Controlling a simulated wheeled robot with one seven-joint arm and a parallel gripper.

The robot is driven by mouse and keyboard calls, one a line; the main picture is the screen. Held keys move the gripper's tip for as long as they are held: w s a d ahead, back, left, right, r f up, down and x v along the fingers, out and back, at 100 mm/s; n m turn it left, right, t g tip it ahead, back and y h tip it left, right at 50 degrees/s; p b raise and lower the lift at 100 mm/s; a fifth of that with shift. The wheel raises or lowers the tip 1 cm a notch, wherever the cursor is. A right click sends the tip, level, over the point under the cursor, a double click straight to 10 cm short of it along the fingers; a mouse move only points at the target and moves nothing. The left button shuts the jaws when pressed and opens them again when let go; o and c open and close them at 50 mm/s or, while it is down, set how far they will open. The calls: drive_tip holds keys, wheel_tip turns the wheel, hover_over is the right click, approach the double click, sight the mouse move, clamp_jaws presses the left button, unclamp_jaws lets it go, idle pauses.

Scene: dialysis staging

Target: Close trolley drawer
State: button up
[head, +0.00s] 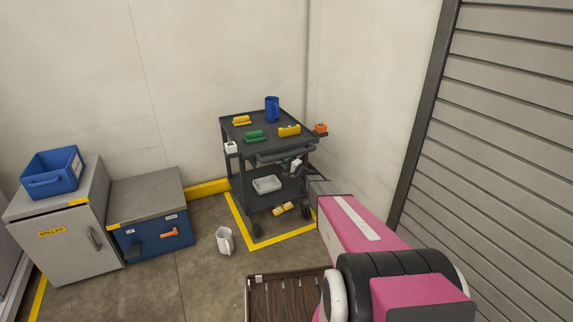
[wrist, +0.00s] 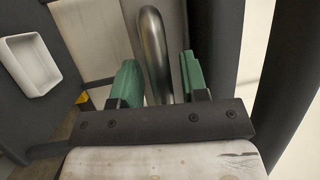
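The dark grey trolley (head: 236,127) stands in the corner on castors. Its drawer (head: 284,155) lies just under the top and seems to stick out a little at the front; how far is hard to tell. My gripper (head: 294,165) is at the trolley's front, at about drawer height, and is small in the head view. In the wrist view, the green fingertips of my gripper (wrist: 160,80) are apart. A curved metal bar (wrist: 153,40), which looks like a handle, runs between them. No firm grip on it shows.
A blue jug (head: 272,109), yellow items and a green item (head: 254,137) sit on the trolley top. A pale tray (head: 267,184) is on the lower shelf. A white jug (head: 225,240) stands on the floor. Cabinets are at left; a shutter (head: 500,150) is at right.

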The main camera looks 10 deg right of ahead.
drive_tip(key=shift+s, duration=0.15)
drive_tip(key=v, duration=1)
drive_tip(key=shift+s+d, duration=0.2)
drive_tip(key=shift+d, duration=0.05)
drive_tip(key=shift+a+f, duration=0.1)
drive_tip(key=s+a+r+n+g+h, duration=0.1)
drive_tip(key=s+a+n+g, duration=0.2)
drive_tip(key=s+a+g, duration=0.45)
drive_tip(key=s+a+r+n+g+h, duration=0.1)
drive_tip(key=s+a+n+g, duration=0.25)
drive_tip(key=s, duration=0.65)
drive_tip(key=s+d+r+n+g+h, duration=0.1)
drive_tip(key=s+h, duration=0.4)
drive_tip(key=s, duration=0.5)
drive_tip(key=s+d+r+n+g+h, duration=0.1)
drive_tip(key=s+d+r+g+h, duration=0.2)
drive_tip(key=s, duration=0.7)
drive_tip(key=d+h, duration=0.2)
drive_tip(key=h, duration=0.1)
drive_tip(key=shift+d, duration=0.4)
drive_tip(key=shift+n, duration=0.25)
